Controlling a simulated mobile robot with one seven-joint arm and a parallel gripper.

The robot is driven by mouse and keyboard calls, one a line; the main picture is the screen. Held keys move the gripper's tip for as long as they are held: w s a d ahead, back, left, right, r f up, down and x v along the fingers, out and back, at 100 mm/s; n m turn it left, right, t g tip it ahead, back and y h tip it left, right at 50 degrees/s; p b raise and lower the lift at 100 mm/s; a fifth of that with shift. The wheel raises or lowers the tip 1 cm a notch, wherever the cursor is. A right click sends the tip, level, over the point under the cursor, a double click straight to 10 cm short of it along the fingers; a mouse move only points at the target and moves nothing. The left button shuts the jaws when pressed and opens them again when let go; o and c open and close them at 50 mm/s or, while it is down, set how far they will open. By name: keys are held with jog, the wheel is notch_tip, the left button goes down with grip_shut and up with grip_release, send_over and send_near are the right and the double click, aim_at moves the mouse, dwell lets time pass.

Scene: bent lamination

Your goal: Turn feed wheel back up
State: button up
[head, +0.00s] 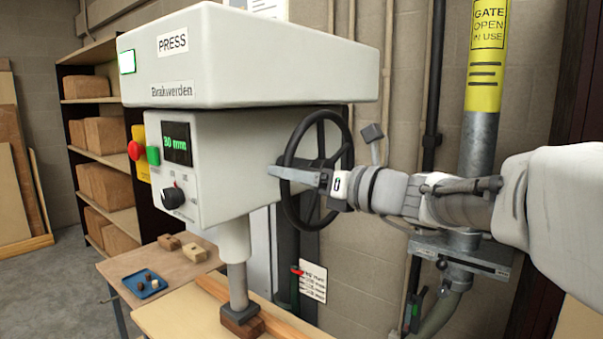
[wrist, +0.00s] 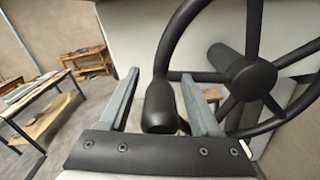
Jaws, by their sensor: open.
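The black spoked feed wheel (head: 349,150) is on the right side of the grey press head (head: 230,150). In the wrist view, its hub (wrist: 253,80) and spokes fill the right side. A black handle knob (wrist: 160,108) hangs from the rim between my fingers. My gripper (head: 284,173) is open at the wheel, its fingers crossing the rim in the head view. In the wrist view, my gripper (wrist: 160,80) has one finger on each side of the knob, with gaps visible. The press ram (head: 237,285) is down on a dark block (head: 243,326).
The display (head: 177,143) reads about 30 mm. Red and green buttons (head: 153,156) are on the press front. A post with a yellow gate sign (head: 488,50) stands right of the wheel, near my arm. A bench with a blue tray (head: 146,284) is at lower left.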

grip_shut()
dwell(1.4)
